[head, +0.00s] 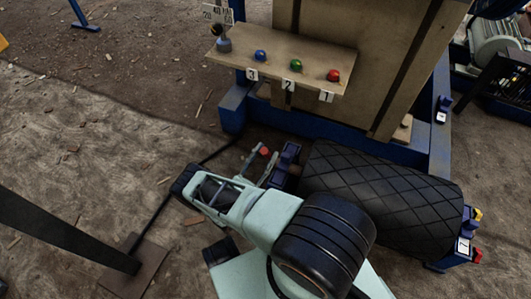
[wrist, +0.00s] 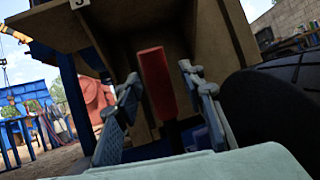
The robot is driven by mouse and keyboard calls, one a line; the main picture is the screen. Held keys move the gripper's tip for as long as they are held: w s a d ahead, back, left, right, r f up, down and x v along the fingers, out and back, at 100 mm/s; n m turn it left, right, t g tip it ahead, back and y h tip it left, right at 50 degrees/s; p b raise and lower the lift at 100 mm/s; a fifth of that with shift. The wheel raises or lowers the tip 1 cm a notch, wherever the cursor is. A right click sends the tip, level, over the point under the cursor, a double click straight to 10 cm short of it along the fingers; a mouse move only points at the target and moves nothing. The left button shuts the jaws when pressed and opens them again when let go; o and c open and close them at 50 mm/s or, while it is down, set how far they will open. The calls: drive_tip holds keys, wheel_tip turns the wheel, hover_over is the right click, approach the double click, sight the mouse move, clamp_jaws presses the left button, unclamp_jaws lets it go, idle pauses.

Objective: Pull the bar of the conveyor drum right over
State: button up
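The conveyor drum (head: 395,200) is black with a diamond pattern and lies below the beige housing, right of my arm. A bar with a red grip (wrist: 157,82) stands nearly upright in the wrist view, between my two fingers with visible gaps on both sides. Its red end (head: 264,151) shows small in the head view, at my fingertips left of the drum. My gripper (head: 262,166) is open around or just short of the bar; I cannot tell how deep the bar sits. The bar's lower end is hidden. My gripper (wrist: 163,88) also shows in the wrist view.
A beige shelf (head: 225,58) with blue, green and red knobs, numbered 3, 2 and 1, stands above. Blue frame legs (head: 234,108) are close behind my gripper. A dark post (head: 65,232) stands at left. Open dirt ground lies at left.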

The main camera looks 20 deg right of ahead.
drive_tip(key=shift+s+a+f, duration=0.15)
drive_tip(key=shift+s+a, duration=0.05)
drive_tip(key=s+a, duration=0.5)
drive_tip(key=a, duration=0.5)
drive_tip(key=shift+s+a, duration=0.35)
